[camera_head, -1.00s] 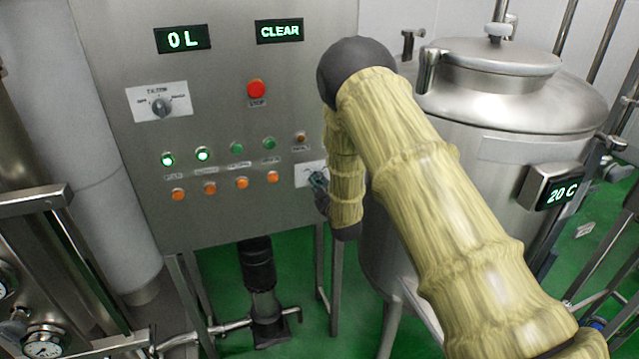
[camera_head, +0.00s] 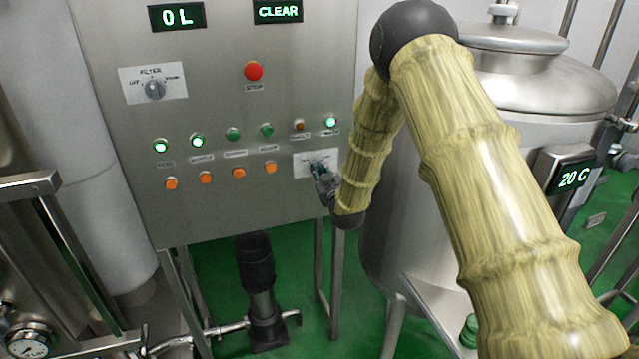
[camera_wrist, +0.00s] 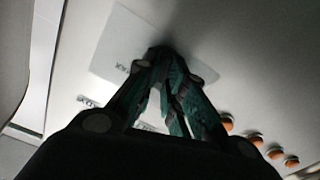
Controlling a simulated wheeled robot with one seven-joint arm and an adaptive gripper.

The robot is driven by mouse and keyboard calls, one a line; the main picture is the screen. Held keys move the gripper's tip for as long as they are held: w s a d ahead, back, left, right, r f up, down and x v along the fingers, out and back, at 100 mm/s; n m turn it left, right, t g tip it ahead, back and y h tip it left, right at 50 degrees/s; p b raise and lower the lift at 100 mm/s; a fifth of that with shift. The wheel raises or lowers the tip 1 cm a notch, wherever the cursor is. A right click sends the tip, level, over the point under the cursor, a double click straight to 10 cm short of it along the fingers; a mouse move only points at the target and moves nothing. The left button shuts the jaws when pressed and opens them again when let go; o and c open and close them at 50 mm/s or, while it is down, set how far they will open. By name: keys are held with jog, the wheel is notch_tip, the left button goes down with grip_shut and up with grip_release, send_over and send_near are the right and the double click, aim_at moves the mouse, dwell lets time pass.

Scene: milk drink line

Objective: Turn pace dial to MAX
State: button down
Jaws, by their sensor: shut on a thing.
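The pace dial sits on a white plate (camera_head: 301,163) at the lower right of the steel control panel (camera_head: 225,60). My gripper (camera_head: 320,172) is at this plate, with its fingers shut on the dial. In the wrist view the white plate (camera_wrist: 112,60) shows behind the gripper (camera_wrist: 162,62), whose fingertips meet around a dark knob at the plate's middle. The fingers hide most of the dial, so I cannot read its pointer. The plate's print is too small and partly covered to read.
A filter dial (camera_head: 153,88) is at the panel's upper left. A red stop button (camera_head: 253,71), lit green lamps and orange buttons (camera_head: 238,173) are on the panel near my gripper. A steel tank (camera_head: 530,75) stands close behind my arm on the right.

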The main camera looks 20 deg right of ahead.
jog(key=m+b, duration=0.3)
jog(key=b, duration=0.1)
jog(key=shift+d+f+m, duration=0.1)
jog(key=shift+f+m, duration=0.15)
jog(key=shift+m, duration=0.15)
jog(key=m+b, duration=0.3)
jog(key=shift+d+m+b, duration=0.1)
jog(key=shift+m+b, duration=0.2)
jog(key=shift+b, duration=0.05)
jog(key=shift+d+r+m+b, duration=0.1)
jog(key=shift+m+b, duration=2.15)
jog(key=shift+m, duration=0.25)
jog(key=c, duration=1.5)
grip_release()
jog(key=shift+s, duration=0.1)
